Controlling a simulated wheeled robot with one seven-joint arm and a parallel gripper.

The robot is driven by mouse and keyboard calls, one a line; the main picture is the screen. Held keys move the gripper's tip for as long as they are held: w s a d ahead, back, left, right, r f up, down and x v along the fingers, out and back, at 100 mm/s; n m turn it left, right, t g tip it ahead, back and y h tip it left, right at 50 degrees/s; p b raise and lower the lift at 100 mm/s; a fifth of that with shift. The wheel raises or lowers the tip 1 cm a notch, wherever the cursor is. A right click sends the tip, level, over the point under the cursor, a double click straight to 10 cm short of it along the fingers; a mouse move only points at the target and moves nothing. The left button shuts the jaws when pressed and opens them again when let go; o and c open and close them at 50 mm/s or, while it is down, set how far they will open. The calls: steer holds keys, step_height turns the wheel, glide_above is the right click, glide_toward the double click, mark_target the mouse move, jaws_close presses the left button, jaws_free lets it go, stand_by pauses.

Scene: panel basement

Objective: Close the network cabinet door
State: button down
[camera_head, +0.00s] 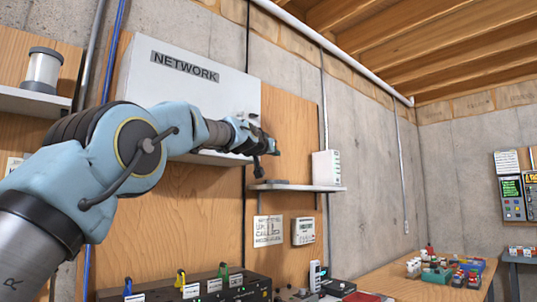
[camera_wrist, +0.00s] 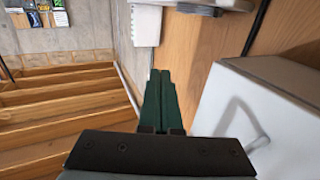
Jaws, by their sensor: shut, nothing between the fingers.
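The white network cabinet (camera_head: 200,90) hangs on the wood panel in the head view, with a dark NETWORK label on its front. Its front looks flat, but I cannot tell whether the door is fully closed. My arm covers its lower part. In the wrist view the cabinet (camera_wrist: 285,95) is at the right, with a pale handle (camera_wrist: 250,125) on its face. My gripper (camera_head: 270,152) is by the cabinet's lower right edge. In the wrist view its green fingers (camera_wrist: 160,78) are together and empty, with a visible gap beside the cabinet.
A small shelf (camera_head: 310,188) with a white box (camera_head: 326,167) is right of the cabinet, just below my gripper. Another shelf (camera_head: 35,102) holds a jar (camera_head: 42,70) at left. A cluttered wooden table (camera_head: 400,288) stands at lower right.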

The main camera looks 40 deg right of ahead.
steer(key=s+b, duration=0.1)
steer(key=s, duration=0.6)
steer(key=shift+s+a+b, duration=0.3)
steer(key=shift+s+b, duration=0.05)
steer(key=shift+b, duration=0.05)
steer(key=shift+f, duration=0.1)
